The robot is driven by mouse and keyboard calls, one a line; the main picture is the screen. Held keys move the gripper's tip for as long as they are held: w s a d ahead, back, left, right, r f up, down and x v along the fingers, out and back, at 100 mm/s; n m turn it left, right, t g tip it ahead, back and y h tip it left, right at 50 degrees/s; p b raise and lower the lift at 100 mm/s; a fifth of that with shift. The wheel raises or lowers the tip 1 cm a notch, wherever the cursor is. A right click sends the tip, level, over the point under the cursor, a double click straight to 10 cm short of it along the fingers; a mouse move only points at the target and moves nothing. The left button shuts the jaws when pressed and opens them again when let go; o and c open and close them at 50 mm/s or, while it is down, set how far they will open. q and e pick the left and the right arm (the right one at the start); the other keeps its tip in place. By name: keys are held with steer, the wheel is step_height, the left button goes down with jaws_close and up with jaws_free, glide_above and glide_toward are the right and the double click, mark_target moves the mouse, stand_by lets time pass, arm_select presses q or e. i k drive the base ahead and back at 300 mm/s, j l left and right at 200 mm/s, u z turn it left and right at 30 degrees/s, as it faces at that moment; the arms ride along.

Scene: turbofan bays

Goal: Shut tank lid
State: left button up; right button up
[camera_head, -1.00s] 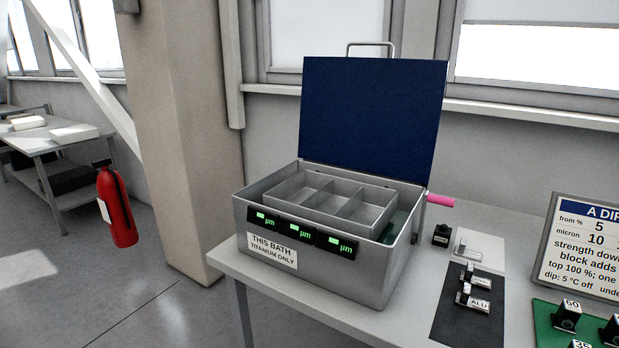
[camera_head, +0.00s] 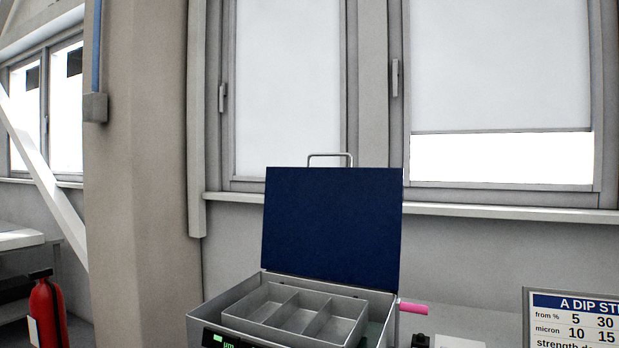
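The tank (camera_head: 205,313) is a grey metal box at the bottom of the head view, its front partly cut off by the frame edge. Its dark blue lid (camera_head: 332,228) stands open, upright at the back of the tank, with a metal loop handle (camera_head: 330,156) on its top edge. Inside the tank sits a grey tray (camera_head: 361,321) with three compartments. A pink rod-like part (camera_head: 413,307) sticks out at the tank's right side. Neither gripper is in view.
A sign (camera_head: 575,318) stands at the lower right. Small items beside the tank are mostly cut off. A window ledge (camera_head: 470,209) and wall lie behind the lid. A beige pillar (camera_head: 140,200) and a red fire extinguisher (camera_head: 47,315) are on the left.

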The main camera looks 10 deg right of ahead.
mark_target(339, 224)
steer(key=i+j+u, duration=0.45)
steer(key=j, duration=0.2)
steer(key=i+j+u, duration=0.3)
steer(key=u, duration=0.15)
steer(key=i+j+u, duration=0.3)
steer(key=u, duration=0.2)
steer(key=i+j, duration=0.1)
steer(key=i, duration=0.25)
steer(key=i+j+z, duration=0.1)
steer(key=i, duration=0.3)
steer(key=i+j, duration=0.2)
steer(key=i, duration=0.15)
steer(key=i+z, duration=0.2)
steer(key=z, duration=0.25)
steer(key=i+z, duration=0.15)
steer(key=z, duration=0.3)
steer(key=i+j+z, duration=0.1)
steer(key=z, duration=0.35)
steer(key=i+z, duration=0.2)
steer(key=z, duration=0.25)
steer(key=i+j+z, duration=0.1)
steer(key=z, duration=0.35)
steer(key=i+j+z, duration=0.2)
steer(key=z, duration=0.2)
steer(key=i+j+z, duration=0.2)
steer(key=z, duration=0.3)
steer(key=i+j+z, duration=0.25)
steer(key=z, duration=0.25)
